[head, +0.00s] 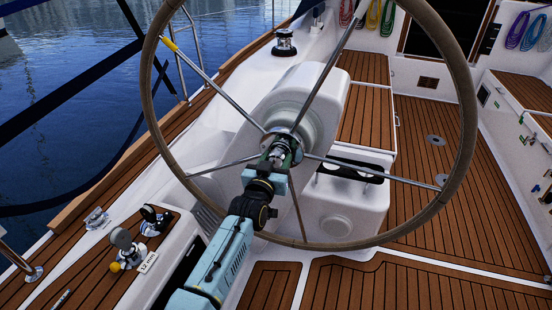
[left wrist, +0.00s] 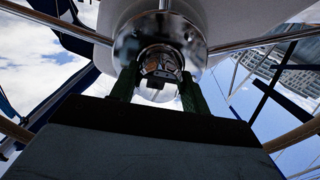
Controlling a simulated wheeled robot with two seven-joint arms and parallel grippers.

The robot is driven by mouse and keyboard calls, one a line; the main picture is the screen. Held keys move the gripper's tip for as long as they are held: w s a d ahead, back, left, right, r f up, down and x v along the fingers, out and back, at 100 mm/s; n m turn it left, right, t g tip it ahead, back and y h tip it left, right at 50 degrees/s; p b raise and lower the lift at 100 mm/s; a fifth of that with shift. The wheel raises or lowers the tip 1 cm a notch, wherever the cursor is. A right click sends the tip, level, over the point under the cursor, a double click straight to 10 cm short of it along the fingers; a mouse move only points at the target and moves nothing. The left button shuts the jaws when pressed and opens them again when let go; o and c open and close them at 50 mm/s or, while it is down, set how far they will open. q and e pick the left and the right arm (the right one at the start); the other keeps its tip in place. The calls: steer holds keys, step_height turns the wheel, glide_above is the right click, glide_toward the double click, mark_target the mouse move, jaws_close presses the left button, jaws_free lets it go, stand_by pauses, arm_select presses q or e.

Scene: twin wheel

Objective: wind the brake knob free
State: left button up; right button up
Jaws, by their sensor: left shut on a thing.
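The brake knob (left wrist: 161,65) is a shiny metal piece at the middle of the wheel hub. My left gripper (head: 281,150) reaches up to the hub of the steering wheel (head: 463,172) from below. In the left wrist view its two green fingers (left wrist: 158,88) stand on either side of the knob and are shut on it. In the head view the fingers and wrist hide most of the knob. The chromed hub plate (left wrist: 127,45) lies behind the knob. My right gripper is not in view.
The wheel's metal spokes (head: 215,87) surround my gripper. The white pedestal (head: 318,95) stands right behind the hub. Two winch-like fittings (head: 126,244) and a small label (head: 148,262) are at lower left. Teak deck (head: 425,240) lies open at right.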

mark_target(275, 162)
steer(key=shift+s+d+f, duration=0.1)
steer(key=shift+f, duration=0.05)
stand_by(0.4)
arm_select(q)
steer(key=o, duration=1)
steer(key=shift+s, duration=0.15)
steer(key=p+v, duration=0.3)
steer(key=v, duration=0.3)
steer(key=shift+s+a, duration=0.25)
steer(key=shift+s, duration=0.35)
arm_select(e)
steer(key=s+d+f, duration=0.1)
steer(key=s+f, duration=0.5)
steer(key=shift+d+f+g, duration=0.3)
